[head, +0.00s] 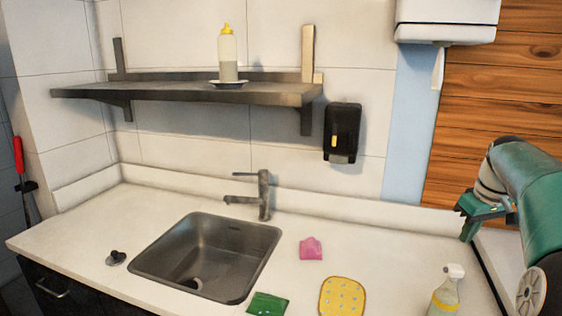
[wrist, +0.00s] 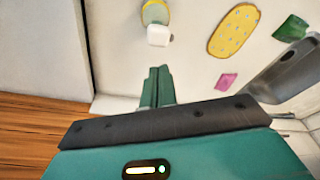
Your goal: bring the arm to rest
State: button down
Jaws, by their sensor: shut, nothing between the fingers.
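My gripper (head: 468,222) is at the right side of the head view, at the end of my green arm, above the right end of the counter. In the wrist view my gripper's fingers (wrist: 157,80) are together, with nothing between them. They point out over the white counter (head: 85,225), apart from the objects on it.
A spray bottle (head: 446,292), yellow sponge (head: 342,296), green sponge (head: 268,304) and pink item (head: 311,248) lie or stand on the counter. A sink (head: 208,258) with a faucet (head: 264,195) is at the middle. A shelf (head: 190,94) holds a squeeze bottle (head: 227,55). A soap dispenser (head: 342,132) is wall-mounted.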

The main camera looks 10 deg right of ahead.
jog(key=s+a+r+t+h, duration=0.1)
jog(key=s+a, duration=0.1)
jog(key=a, duration=2.1)
jog(key=s+a+f+t, duration=0.1)
jog(key=s+a+f, duration=0.3)
jog(key=s+a, duration=0.3)
jog(key=s+a+f+t+y, duration=0.1)
jog(key=s+a+f, duration=0.2)
jog(key=s+a, duration=0.4)
jog(key=shift+a+f, duration=0.4)
jog(key=shift+a, duration=0.1)
jog(key=shift+s, duration=0.1)
